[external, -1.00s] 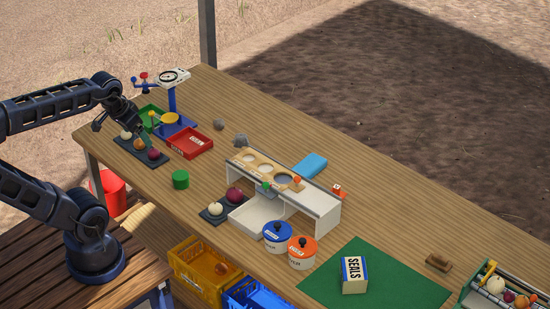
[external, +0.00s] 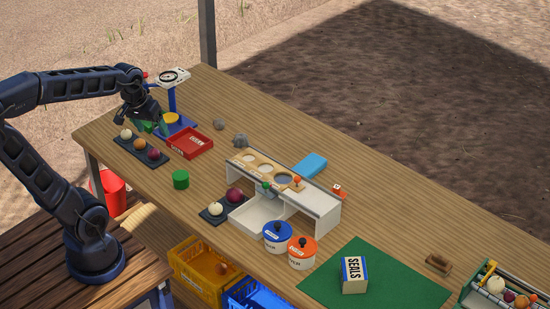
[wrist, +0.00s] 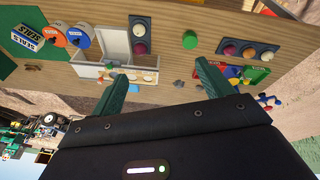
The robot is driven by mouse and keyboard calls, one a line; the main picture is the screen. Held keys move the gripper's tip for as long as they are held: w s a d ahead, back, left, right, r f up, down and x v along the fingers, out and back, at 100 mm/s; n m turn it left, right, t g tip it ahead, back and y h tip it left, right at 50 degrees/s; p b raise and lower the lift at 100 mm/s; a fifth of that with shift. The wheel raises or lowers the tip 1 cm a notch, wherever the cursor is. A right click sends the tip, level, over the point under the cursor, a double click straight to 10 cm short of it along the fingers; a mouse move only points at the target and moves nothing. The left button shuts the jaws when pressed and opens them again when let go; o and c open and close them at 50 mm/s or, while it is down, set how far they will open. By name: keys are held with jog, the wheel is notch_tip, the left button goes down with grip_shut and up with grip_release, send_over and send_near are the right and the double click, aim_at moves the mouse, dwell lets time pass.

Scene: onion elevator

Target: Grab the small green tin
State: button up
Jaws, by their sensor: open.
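The small green tin (external: 180,179) stands upright on the wooden table, between two dark trays. It also shows in the wrist view (wrist: 190,40), beyond my fingertips and a little towards the right finger. My gripper (external: 150,127) is above the table's far left part, up and left of the tin and well apart from it. In the wrist view its two green fingers (wrist: 160,72) are spread with nothing between them. In the external view the gripper hides most of the green tray behind it.
A dark tray (external: 129,144) with three onions and a red tray (external: 208,142) lie near the gripper. A blue scale (external: 172,100) stands behind. A white stand (external: 325,210) and a second dark tray (external: 205,216) are right of the tin. Bare table surrounds the tin.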

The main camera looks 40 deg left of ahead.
jog(key=w+a+f+n+g, duration=0.1)
jog(key=w+a+f+n, duration=0.1)
jog(key=w+f+n, duration=0.4)
jog(key=n+g+h, duration=0.1)
jog(key=n+g, duration=0.2)
jog(key=n, duration=0.5)
send_near(180, 175)
jog(key=shift+s+f, duration=0.1)
jog(key=shift+f, duration=0.1)
jog(key=shift+t, duration=0.3)
jog(key=shift+s+d+f, duration=0.1)
jog(key=shift+d+f, duration=0.15)
jog(key=shift+f, duration=1.45)
jog(key=shift+w+d+f, duration=0.1)
jog(key=shift+d+f, duration=0.15)
jog(key=shift+f, duration=1.4)
jog(key=shift+s+d+f, duration=0.1)
jog(key=shift+d+f, duration=0.15)
jog(key=shift+f, duration=1.45)
jog(key=c, duration=1.1)
